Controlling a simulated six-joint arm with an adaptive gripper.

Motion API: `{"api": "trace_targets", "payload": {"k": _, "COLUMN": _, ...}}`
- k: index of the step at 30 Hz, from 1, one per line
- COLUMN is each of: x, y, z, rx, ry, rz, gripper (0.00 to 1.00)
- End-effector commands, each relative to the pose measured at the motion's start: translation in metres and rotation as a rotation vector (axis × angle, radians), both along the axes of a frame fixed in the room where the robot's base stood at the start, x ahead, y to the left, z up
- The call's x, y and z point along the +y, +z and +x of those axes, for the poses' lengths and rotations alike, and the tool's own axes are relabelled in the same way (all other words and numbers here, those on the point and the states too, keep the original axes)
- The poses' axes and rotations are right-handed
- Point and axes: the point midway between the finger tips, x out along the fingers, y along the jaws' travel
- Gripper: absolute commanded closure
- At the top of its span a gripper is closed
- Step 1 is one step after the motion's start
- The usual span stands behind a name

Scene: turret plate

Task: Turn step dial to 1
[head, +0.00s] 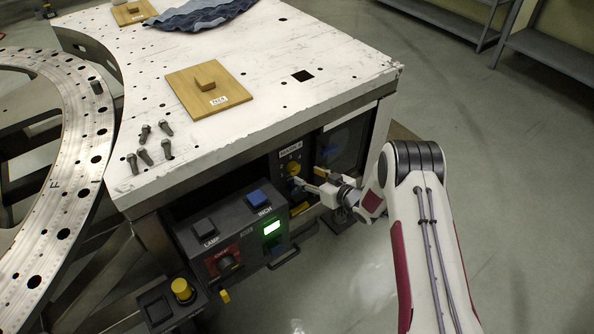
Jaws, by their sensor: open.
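A dark panel (283,182) with a small label and numerals is set under the table's front edge. A yellow dial (294,168) sits on it, with faint numerals around it; I cannot read which one it points to. My gripper (308,180) is in front of this panel, open, with its fingers pointing left toward the dial. The fingertips are close to the dial, just below and right of it. I cannot tell whether they touch it. My gripper hides part of the lower panel.
A control box (228,240) with LAMP and INCH buttons, a red-backed knob and a lit green display juts out left of the panel. The white table (300,50) carries a wooden board (180,83), several bolts (143,160) and a blue cloth (205,15).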

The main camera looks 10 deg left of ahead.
Motion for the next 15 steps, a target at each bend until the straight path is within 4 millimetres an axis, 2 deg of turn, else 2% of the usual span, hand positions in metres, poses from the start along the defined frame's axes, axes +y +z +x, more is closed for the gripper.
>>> {"api": "trace_targets", "payload": {"k": 15, "x": 0.018, "y": -0.011, "z": 0.017, "rx": 0.0, "ry": 0.0, "rz": 0.0, "gripper": 0.52}}
